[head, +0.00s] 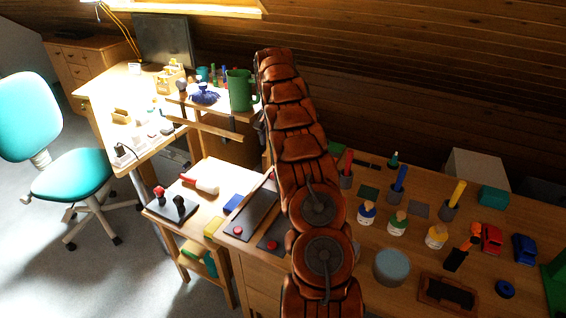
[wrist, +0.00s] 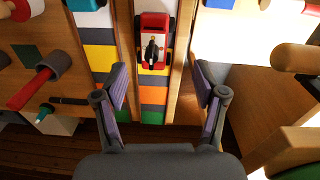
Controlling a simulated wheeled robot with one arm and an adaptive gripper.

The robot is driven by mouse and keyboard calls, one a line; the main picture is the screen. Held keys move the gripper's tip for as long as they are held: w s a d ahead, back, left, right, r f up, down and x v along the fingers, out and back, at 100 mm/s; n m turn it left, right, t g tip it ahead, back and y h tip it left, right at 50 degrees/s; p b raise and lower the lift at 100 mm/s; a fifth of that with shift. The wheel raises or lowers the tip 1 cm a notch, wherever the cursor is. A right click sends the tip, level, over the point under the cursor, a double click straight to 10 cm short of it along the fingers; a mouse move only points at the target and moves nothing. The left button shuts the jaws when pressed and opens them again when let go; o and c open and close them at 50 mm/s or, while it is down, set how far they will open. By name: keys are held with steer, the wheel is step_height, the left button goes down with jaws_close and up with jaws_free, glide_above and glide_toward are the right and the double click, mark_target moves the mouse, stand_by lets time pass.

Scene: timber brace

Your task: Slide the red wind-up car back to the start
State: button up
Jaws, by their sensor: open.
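The red wind-up car (wrist: 153,22) sits on a lane of coloured squares (wrist: 153,96) between two wooden rails in the wrist view. A dark winding key shows on its white and red body. My gripper (wrist: 160,84) is open and empty, with one finger on each side of the lane. The car is ahead of the fingertips, apart from them. In the head view my arm hides my gripper and the lane. A red toy car (head: 491,238) stands at the right of the bench there; I cannot tell whether it is the same one.
A second coloured lane (wrist: 98,62) runs alongside on the left in the wrist view. A red rod in a dark holder (wrist: 40,82) stands beyond it. In the head view, bottles, a blue car (head: 525,248) and a grey-blue round object (head: 392,267) crowd the bench.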

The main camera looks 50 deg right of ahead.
steer(key=shift+m, duration=0.5)
steer(key=d+f, duration=0.1)
steer(key=d, duration=0.1)
steer(key=d+f, duration=0.2)
steer(key=shift+s+f, duration=0.1)
steer(key=shift+s, duration=0.1)
steer(key=shift+f+p, duration=0.85)
steer(key=shift+f, duration=3.05)
steer(key=shift+c, duration=0.2)
jaws_close()
